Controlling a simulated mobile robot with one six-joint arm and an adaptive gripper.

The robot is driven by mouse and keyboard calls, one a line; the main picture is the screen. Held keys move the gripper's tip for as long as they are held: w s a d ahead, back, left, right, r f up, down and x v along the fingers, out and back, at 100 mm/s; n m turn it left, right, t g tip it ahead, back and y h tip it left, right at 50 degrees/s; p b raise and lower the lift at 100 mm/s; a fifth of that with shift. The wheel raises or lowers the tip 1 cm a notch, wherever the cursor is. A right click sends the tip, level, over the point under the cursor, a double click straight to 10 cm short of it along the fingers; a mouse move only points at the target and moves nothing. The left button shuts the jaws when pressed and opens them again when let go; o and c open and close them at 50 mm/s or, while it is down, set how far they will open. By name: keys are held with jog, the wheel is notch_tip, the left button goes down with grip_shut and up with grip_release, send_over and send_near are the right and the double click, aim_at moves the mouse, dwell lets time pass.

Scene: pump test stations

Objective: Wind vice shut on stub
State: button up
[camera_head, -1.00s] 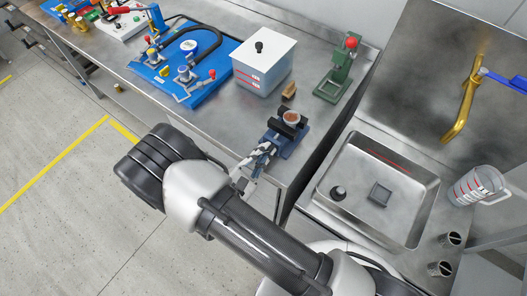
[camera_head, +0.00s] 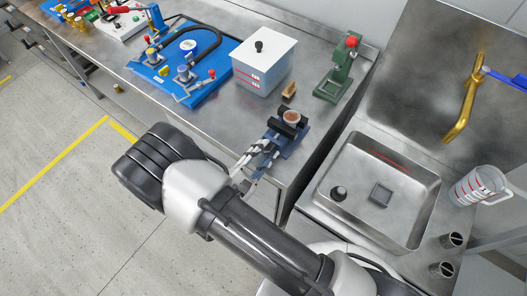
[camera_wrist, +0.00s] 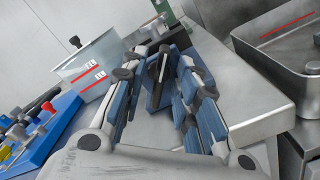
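The small blue vice (camera_head: 290,143) stands near the bench's front corner, with dark jaws. The stub (camera_head: 291,117), a round copper-brown piece, sits upright between the jaws; I cannot tell whether both jaws touch it. My gripper (camera_head: 264,151) is at the vice's front, screw-handle side. In the wrist view my gripper (camera_wrist: 164,66) has its two blue-padded fingers apart, one on each side of the vice's dark blue front part (camera_wrist: 153,92). A grey bar, apparently the handle (camera_wrist: 163,66), shows between the fingertips. Contact with it is not clear, and the stub is not clearly visible there.
A white lidded tank (camera_head: 264,66) and a green stand with a red knob (camera_head: 335,75) are behind the vice. A small brown block (camera_head: 289,90) lies between them. A blue pump board (camera_head: 180,62) is left. The sink (camera_head: 375,190) is right, beyond the bench edge.

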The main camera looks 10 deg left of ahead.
jog(key=v, duration=1.2)
jog(key=shift+o, duration=0.6)
jog(key=shift+a, duration=0.1)
